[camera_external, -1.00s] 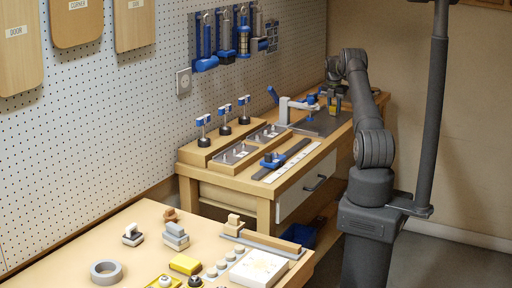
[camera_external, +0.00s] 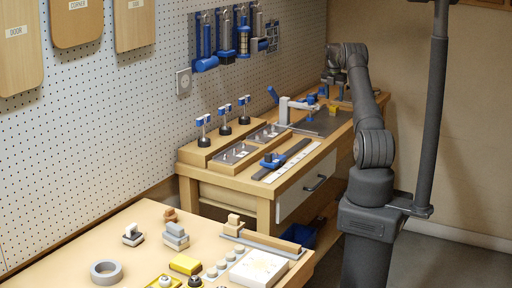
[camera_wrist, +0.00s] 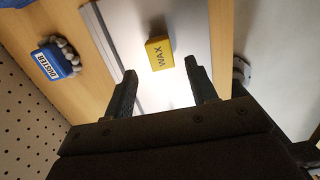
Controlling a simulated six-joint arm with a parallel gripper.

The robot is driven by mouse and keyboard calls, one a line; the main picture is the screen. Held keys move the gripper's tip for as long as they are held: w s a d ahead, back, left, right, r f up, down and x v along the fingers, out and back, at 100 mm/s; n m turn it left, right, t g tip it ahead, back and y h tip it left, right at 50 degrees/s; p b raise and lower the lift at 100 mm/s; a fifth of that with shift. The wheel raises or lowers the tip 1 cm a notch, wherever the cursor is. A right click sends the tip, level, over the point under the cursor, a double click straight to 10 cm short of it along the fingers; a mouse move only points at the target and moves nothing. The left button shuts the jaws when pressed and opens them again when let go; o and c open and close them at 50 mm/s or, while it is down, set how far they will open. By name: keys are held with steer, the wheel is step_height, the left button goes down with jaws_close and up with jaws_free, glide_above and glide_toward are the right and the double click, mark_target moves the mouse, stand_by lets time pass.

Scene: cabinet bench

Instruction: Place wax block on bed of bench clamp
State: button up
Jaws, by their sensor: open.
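The yellow wax block (camera_external: 333,110) lies on the grey plate that forms the bed (camera_external: 327,124) of the bench clamp (camera_external: 292,104). In the wrist view the block (camera_wrist: 159,52), lettered WAX, lies flat on the light-looking plate (camera_wrist: 192,18), inside its edge. My gripper (camera_external: 334,88) is above and behind the block in the outside view. In the wrist view my gripper (camera_wrist: 160,70) is open and empty, its fingers apart, with the block ahead of the gap between them. The clamp has a pale arm and a blue handle.
A blue duster (camera_wrist: 55,60) lies on the wood beside the plate. A rail with a blue slider (camera_external: 272,160) and blue-topped posts (camera_external: 224,121) stand nearer on the bench. The pegboard wall (camera_external: 140,105) runs along the left.

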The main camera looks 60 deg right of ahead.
mark_target(334, 106)
step_height(334, 106, up, 6)
steer(key=shift+a, duration=0.35)
steer(key=f, duration=0.4)
steer(key=d+f, duration=0.1)
steer(key=f, duration=0.6)
steer(key=shift+d+f, duration=0.15)
steer(key=shift+f, duration=0.25)
steer(key=shift+r, duration=1.6)
